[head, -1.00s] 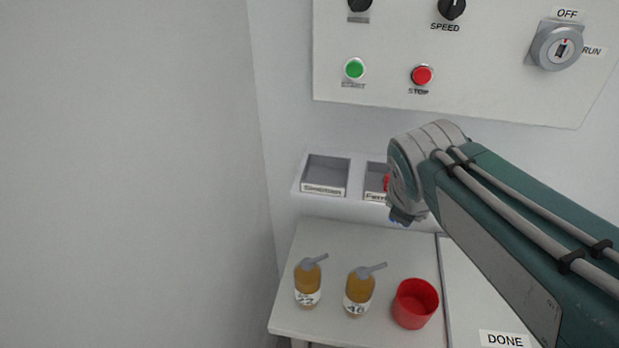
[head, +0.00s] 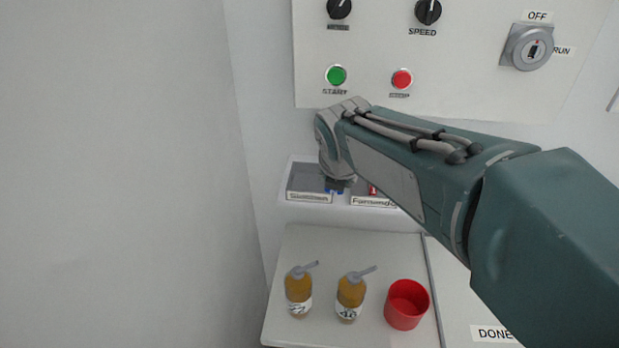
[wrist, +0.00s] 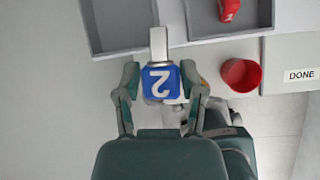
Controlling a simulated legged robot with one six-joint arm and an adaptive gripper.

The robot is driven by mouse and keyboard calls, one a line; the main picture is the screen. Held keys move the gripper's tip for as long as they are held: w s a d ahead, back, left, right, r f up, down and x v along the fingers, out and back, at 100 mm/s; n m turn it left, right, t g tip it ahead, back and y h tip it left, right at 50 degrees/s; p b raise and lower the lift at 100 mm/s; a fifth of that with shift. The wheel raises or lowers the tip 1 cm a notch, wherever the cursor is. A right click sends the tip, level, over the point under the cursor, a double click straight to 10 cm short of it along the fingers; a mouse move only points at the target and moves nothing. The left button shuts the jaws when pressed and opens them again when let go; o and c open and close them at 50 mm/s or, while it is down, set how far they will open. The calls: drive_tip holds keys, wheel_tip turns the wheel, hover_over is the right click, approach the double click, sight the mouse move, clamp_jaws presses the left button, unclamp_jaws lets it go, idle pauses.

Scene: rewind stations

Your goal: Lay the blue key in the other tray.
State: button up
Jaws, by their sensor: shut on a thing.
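The blue key (wrist: 160,82), with a white 2 on its square head and a pale metal shank, is in my gripper (wrist: 158,78). The fingers are shut on the sides of its head. The shank reaches over the divider between the two trays, beside the left tray's inside. In the head view a bit of blue shows under my gripper (head: 337,184), at the left tray's right side. The left tray (head: 309,197) looks empty; its label is hard to read. The right tray (head: 373,202), labelled something like Fernando, holds a red key (wrist: 229,9), partly hidden by my arm.
Two amber pump bottles (head: 298,293) (head: 350,297) and a red cup (head: 406,304) stand on the shelf below the trays. A panel with knobs, a green button (head: 336,75), a red button (head: 402,79) and a key switch (head: 528,47) is above. A wall is at left.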

approach(311, 185)
drive_tip(key=shift+w+d+r, duration=0.25)
drive_tip(key=shift+w+r, duration=0.05)
drive_tip(key=shift+w, duration=0.3)
drive_tip(key=shift+w+d+r, duration=0.25)
drive_tip(key=shift+w+d, duration=0.05)
drive_tip(key=shift+w, duration=0.3)
drive_tip(key=shift+w+a+f, duration=0.1)
drive_tip(key=shift+w+f, duration=0.05)
drive_tip(key=shift+f, duration=0.45)
drive_tip(key=shift+w+a+f, duration=0.1)
drive_tip(key=shift+w+f, duration=0.05)
drive_tip(key=shift+f, duration=0.5)
drive_tip(key=shift+w+a+f, duration=0.1)
drive_tip(key=shift+w+f, duration=0.05)
drive_tip(key=shift+f, duration=0.95)
drive_tip(key=shift+w+a+f, duration=0.1)
drive_tip(key=shift+w+f, duration=0.1)
drive_tip(key=shift+f, duration=0.95)
drive_tip(key=shift+f, duration=0.1)
drive_tip(key=o, duration=1.1)
